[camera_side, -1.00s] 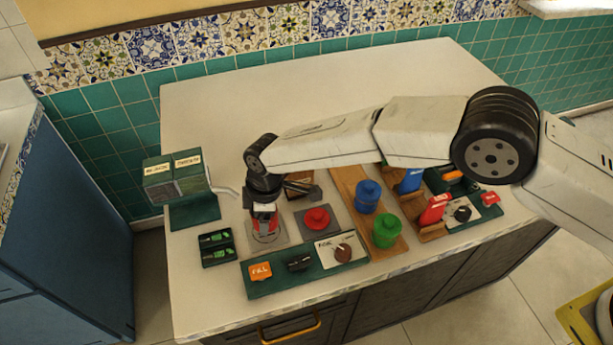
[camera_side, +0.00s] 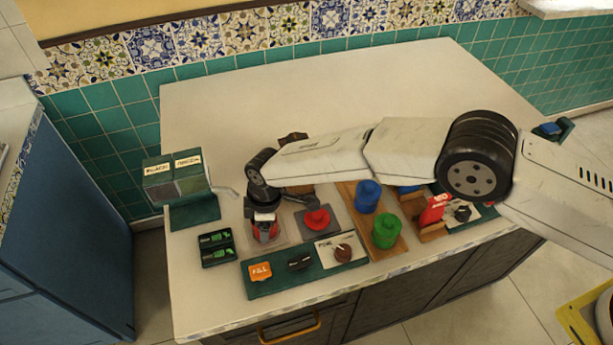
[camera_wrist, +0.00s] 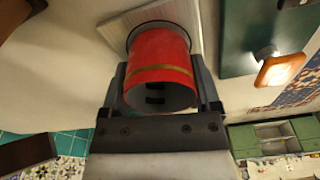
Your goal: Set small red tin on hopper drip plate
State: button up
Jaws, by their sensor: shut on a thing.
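The small red tin (camera_side: 266,236) is upright between the fingers of my gripper (camera_side: 262,222) at the left of the counter. In the wrist view, the red tin (camera_wrist: 160,50) has an open mouth and a gold band, with one finger of my gripper (camera_wrist: 162,88) on each side. The far end of the tin is over a pale square plate (camera_wrist: 190,12) with a dark ring, the drip plate.
A red lidded piece (camera_side: 317,218) on a dark square stands close on the right. A green panel with an orange button (camera_side: 260,271) lies in front, and a dark tray (camera_side: 216,249) at left. Blue (camera_side: 368,195) and green (camera_side: 386,230) canisters stand on a wooden board.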

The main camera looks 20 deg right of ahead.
jog(key=shift+f, duration=0.15)
jog(key=o, duration=1.1)
jog(key=shift+s+d+r, duration=0.1)
jog(key=shift+d+r, duration=0.15)
jog(key=shift+r, duration=1.8)
jog(key=shift+d+r, duration=0.2)
jog(key=shift+r, duration=1.85)
jog(key=shift+s+d+r, duration=0.1)
jog(key=shift+d+r, duration=0.15)
jog(key=shift+r, duration=1.8)
jog(key=shift+w+d, duration=0.1)
